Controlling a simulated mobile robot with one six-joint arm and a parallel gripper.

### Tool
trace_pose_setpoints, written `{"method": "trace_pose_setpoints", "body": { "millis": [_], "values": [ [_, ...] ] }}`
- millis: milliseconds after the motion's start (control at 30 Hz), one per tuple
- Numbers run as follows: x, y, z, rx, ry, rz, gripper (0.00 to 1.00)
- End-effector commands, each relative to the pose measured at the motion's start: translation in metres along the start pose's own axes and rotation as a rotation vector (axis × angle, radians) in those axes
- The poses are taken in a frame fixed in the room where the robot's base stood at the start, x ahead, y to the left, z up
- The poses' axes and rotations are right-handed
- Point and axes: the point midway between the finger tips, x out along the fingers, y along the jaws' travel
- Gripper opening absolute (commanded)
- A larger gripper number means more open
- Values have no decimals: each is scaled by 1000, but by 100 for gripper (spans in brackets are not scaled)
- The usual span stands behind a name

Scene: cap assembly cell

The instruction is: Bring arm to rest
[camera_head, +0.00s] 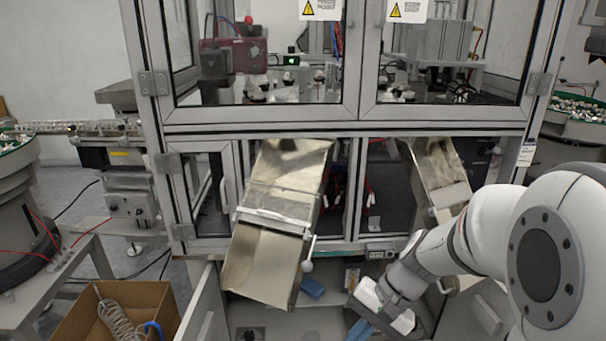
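My arm (478,232) reaches in from the right side and bends down to the left. My gripper (384,306) is at the lower middle right, low in front of the machine, to the right of the larger metal chute. Its white body shows, with a blue piece (360,331) at its lower end. I cannot tell whether that blue piece is part of the gripper or a thing near it. The fingertips are not clear, so I cannot tell whether the gripper is open or shut.
A framed glass machine (345,121) fills the centre. Metal chutes (262,262) (437,172) slope out of it. A blue block (312,287) lies under the larger chute. A cardboard box (160,298) with cable stands lower left. Bowl feeders (20,200) (577,128) stand at both sides.

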Motion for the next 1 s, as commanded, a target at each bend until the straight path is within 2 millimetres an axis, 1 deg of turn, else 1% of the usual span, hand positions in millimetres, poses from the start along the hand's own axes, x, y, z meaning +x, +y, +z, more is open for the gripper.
{"method": "trace_pose_setpoints", "body": {
  "millis": [33,100,200,300,400,467,600,1000],
  "values": [
    [-24,-3,17,-65,51,53,0],
    [-44,1,32,-149,119,133,0],
    [-74,7,50,-268,224,241,0],
    [-100,11,63,-368,320,330,0],
    [-120,15,71,-443,395,397,0],
    [-128,16,74,-474,427,425,0],
    [-134,14,79,-513,464,457,0],
    [-134,14,79,-514,465,458,0]
  ]
}}
